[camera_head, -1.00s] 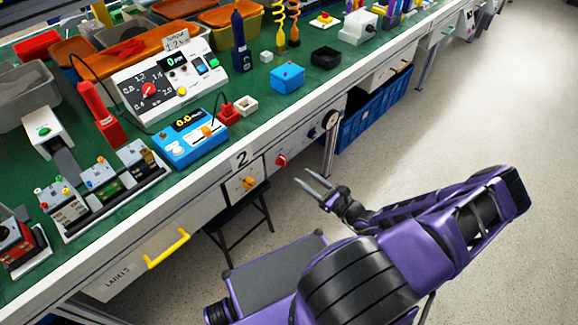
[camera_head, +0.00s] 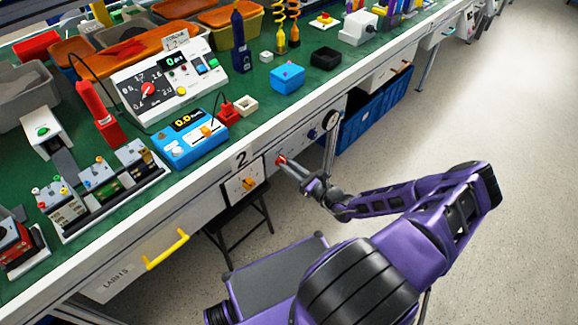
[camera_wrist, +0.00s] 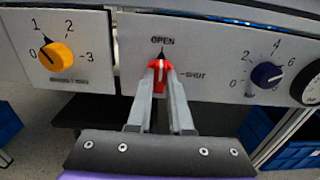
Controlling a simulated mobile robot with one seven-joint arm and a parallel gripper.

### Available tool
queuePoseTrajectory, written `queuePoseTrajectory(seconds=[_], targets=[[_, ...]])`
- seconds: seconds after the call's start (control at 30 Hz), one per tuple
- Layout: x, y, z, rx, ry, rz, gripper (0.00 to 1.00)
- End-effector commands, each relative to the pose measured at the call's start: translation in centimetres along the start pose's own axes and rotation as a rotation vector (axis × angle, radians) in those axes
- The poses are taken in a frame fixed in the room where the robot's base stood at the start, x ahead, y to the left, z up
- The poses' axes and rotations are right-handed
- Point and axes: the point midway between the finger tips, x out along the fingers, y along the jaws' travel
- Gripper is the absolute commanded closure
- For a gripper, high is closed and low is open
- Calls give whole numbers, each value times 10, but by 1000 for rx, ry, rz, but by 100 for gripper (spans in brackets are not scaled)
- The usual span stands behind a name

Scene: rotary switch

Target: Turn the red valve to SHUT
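My gripper (camera_wrist: 161,76) reaches straight in, with one finger on each side of the knob. The fingers are close together and look shut on it, partly hiding its sides. In the head view the valve (camera_head: 281,159) shows at the tips of my gripper (camera_head: 287,164).
An orange knob (camera_wrist: 56,56) sits to the left on the panel, a dark blue knob (camera_wrist: 267,75) to the right, and a black round gauge (camera_head: 330,120) further right. A stool (camera_head: 238,218) stands below the bench. A blue crate (camera_head: 376,110) is underneath.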

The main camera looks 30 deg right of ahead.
Motion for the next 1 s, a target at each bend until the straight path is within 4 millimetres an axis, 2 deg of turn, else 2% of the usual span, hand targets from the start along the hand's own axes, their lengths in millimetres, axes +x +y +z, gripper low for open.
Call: queuePoseTrajectory(seconds=[0.03,0.1,0.57,0.77,1.0], targets=[[0,0,0,0,0,0,92],[0,0,0,0,0,0,100],[0,0,0,29,0,0,100],[0,-1,0,125,2,1,100],[0,-1,0,325,1,1,100]])
